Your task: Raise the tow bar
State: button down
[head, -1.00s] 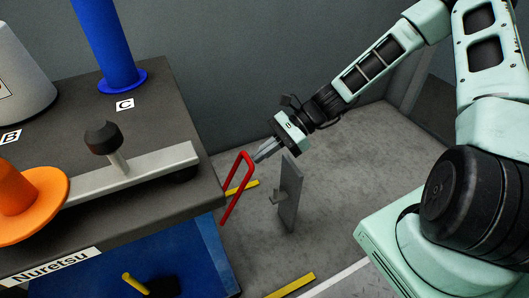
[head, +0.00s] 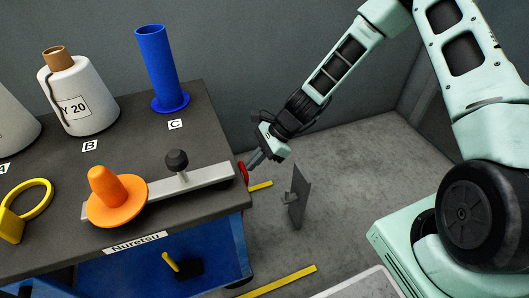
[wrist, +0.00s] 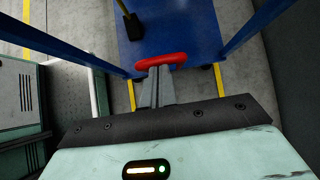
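The red tow bar (head: 243,172) is at the right end of the dark-topped cart (head: 215,118), and in the head view only a small part shows beside the cart's corner. In the wrist view its red crossbar (wrist: 161,60) lies sideways across my fingertips. My gripper (head: 254,160) reaches down to it from the upper right. In the wrist view my two fingers (wrist: 156,80) are close together and touch or nearly touch the crossbar. They do not appear closed around it. The bar's lower end is hidden.
An orange cone (head: 115,200), a grey beam with a black knob (head: 177,160), a blue tube (head: 160,70) and a white bobbin (head: 82,95) stand on the cart top. A grey upright plate (head: 299,197) stands on the floor. Floor between the plate and my base is clear.

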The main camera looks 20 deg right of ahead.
aim_at(242, 168)
jog(key=shift+a+r+h+p, duration=0.3)
jog(key=shift+a+r, duration=0.05)
jog(key=shift+a, duration=0.3)
jog(key=shift+a+p, duration=0.65)
jog(key=shift+a, duration=0.8)
jog(key=shift+r, duration=0.1)
jog(key=shift+d+r+p, duration=0.1)
jog(key=shift+d+p, duration=0.2)
jog(key=shift+p, duration=0.05)
jog(key=d+f+p+v, duration=0.1)
jog(key=p+v, duration=0.3)
jog(key=v, duration=0.8)
jog(key=shift+d+p, duration=0.3)
